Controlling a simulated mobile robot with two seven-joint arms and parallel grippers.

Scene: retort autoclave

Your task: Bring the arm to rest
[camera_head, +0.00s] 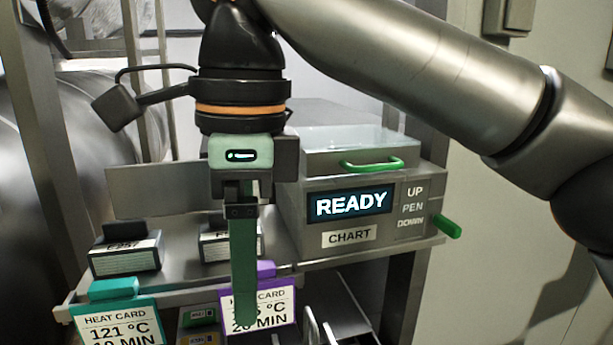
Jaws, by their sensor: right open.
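My right arm comes in from the right and bends over to the middle. My right gripper (244,312) hangs pointing down, with its long green finger seen edge-on. It is open, and I see nothing held in it. The finger passes in front of a purple-topped heat card (275,307) and hides part of its text; I cannot tell if they touch. A teal-topped heat card (118,320) reading 121 °C, 10 MIN stands at lower left, apart from the gripper. My left gripper is not in view.
A grey chart box (305,235) with a READY screen (350,204), a green-handled clear lid (370,164) and a green lever (448,228) stands right of the gripper. Two labelled blocks (125,255) (218,245) sit on the shelf (180,270). Metal posts (405,290) stand around it.

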